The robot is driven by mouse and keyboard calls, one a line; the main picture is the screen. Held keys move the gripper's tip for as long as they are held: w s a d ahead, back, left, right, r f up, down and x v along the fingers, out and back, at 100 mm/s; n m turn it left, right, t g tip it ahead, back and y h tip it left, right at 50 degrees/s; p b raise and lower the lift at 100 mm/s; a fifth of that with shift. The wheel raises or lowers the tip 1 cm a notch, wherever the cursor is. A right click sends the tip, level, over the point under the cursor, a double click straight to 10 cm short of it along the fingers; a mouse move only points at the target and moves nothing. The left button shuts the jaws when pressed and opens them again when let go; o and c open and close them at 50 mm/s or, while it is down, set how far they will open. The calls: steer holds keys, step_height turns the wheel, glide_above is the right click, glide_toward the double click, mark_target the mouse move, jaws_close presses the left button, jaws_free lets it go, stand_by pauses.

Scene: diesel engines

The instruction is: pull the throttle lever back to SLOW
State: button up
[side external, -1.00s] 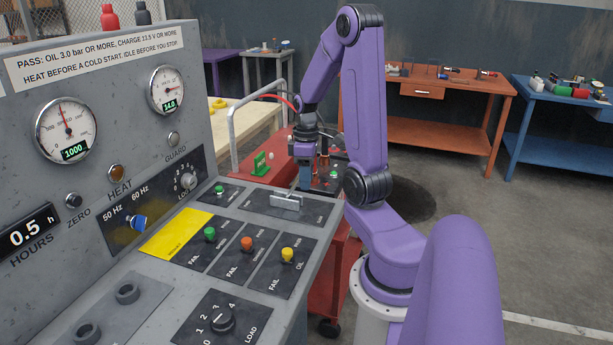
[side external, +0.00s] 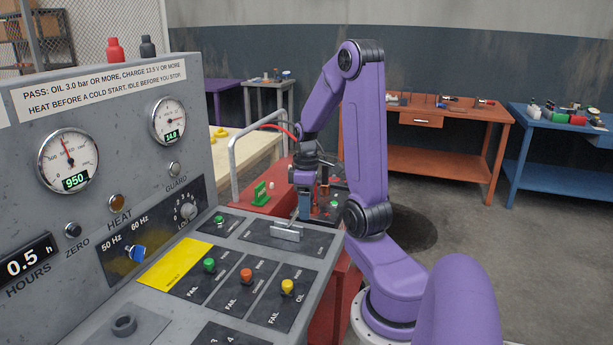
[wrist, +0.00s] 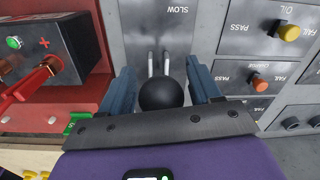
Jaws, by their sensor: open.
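The throttle lever shows in the wrist view as a black ball knob (wrist: 161,94) on two pale rods in a grey plate, with the word SLOW (wrist: 178,9) upside down at the top. My gripper (wrist: 160,67) is open, with one blue finger on each side of the knob. I cannot tell whether either finger touches it. In the side view my gripper (side external: 304,207) points down at the far edge of the console, beside the lever's pale slotted block (side external: 286,232). The knob is hidden there by the fingers.
The round speed gauge (side external: 67,160) reads 950. Green (side external: 209,265), orange (side external: 246,275) and yellow (side external: 287,286) knobs stand on the near console plates. In the wrist view a dark box with red clamps (wrist: 50,62) lies left of the gripper.

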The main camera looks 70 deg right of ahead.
step_height(320, 180, up, 17)
steer(key=shift+d+f, duration=0.2)
steer(key=shift+d, duration=0.05)
steer(key=shift+w, duration=0.1)
steer(key=shift+w+d, duration=0.1)
steer(key=shift+w, duration=0.05)
steer(key=c, duration=0.7)
steer(key=shift+w+d+r, duration=0.2)
steer(key=shift+w+d, duration=0.1)
steer(key=shift+w, duration=0.1)
jaws_close()
steer(key=w+d+r+m+y, duration=0.1)
steer(key=w+d+r+m, duration=0.1)
steer(key=w+d, duration=0.25)
steer(key=s+a+f, duration=0.1)
steer(key=a+f, duration=0.1)
steer(key=f, duration=0.4)
steer(key=s+a+f, duration=0.2)
steer(key=f, duration=0.4)
steer(key=shift+s+g, duration=0.25)
steer(key=shift+g, duration=0.15)
